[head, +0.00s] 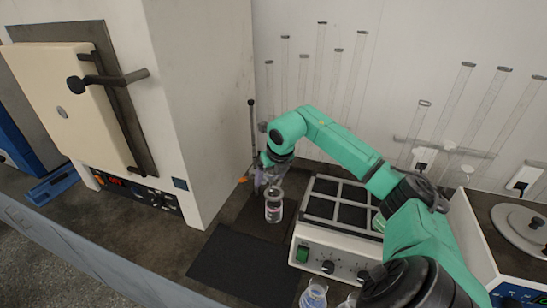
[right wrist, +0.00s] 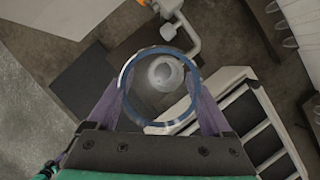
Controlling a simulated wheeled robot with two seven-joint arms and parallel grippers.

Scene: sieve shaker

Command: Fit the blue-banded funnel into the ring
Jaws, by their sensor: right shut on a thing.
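My right gripper (head: 266,176) is shut on the clear funnel, whose blue rim band (right wrist: 124,88) shows as a circle between the purple fingers in the right wrist view. In the head view the gripper is beside the upright rod (head: 252,135) of a stand, above a glass vessel (head: 273,211). A pale round shape shows through the funnel; I cannot tell whether it is the vessel or the funnel's own lower part. A pale bent arm (right wrist: 190,35) reaches toward the funnel from above in the wrist view. The ring is not clearly visible. My left gripper is not in view.
A box with a framed, gridded top (head: 333,214) stands right of the vessel. A large furnace (head: 205,100) stands at left. A dark mat (head: 232,265) lies clear in front. Glass beakers (head: 314,296) stand at the front edge, and tall tubes line the back wall.

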